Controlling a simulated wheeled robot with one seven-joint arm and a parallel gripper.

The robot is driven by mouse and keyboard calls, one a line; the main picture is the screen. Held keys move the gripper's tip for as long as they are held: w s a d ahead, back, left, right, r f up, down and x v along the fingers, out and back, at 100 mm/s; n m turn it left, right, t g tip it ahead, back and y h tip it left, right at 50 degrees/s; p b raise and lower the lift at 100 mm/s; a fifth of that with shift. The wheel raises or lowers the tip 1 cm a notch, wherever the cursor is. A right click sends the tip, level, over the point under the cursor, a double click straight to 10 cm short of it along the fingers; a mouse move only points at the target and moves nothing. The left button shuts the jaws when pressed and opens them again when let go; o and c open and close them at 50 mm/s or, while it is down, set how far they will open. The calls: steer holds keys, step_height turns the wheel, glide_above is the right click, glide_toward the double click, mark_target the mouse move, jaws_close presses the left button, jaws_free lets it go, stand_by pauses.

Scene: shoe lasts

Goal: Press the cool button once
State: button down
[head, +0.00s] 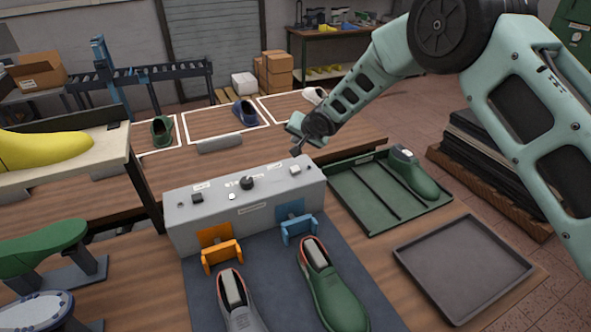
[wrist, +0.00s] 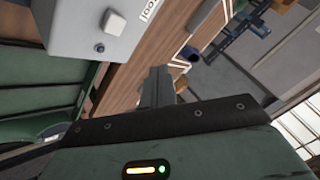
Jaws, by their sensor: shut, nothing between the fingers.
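The cool button (head: 295,170) is a pale square button on the top right of a grey control box (head: 240,222). In the wrist view the cool button (wrist: 115,22) sits beside a partly cut-off label that seems to read COOL. My gripper (head: 297,150) is shut and empty, and its tip is just above and behind the button in the head view. In the wrist view my gripper's fingers (wrist: 157,85) lie together, apart from the button. I see no contact with the button.
The box also bears a black knob (head: 246,183), a small white light (head: 232,196) and a dark button (head: 197,198) at the left. A green tray (head: 352,215) with a green shoe last (head: 416,178) stands right of the box. An empty grey tray (head: 465,262) lies nearer.

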mark_target(297, 171)
step_height(297, 171, down, 7)
steer(key=b, duration=0.4)
steer(key=shift+f+b, duration=0.35)
steer(key=shift+f, duration=0.05)
steer(key=shift+f, duration=0.1)
stand_by(1.5)
steer(key=shift+f+b, duration=0.3)
steer(key=shift+b, duration=0.25)
steer(key=shift+f+b, duration=0.5)
steer(key=shift+f, duration=0.05)
stand_by(0.5)
steer(key=shift+r, duration=0.15)
steer(key=shift+r+p, duration=0.4)
steer(key=shift+r, duration=0.4)
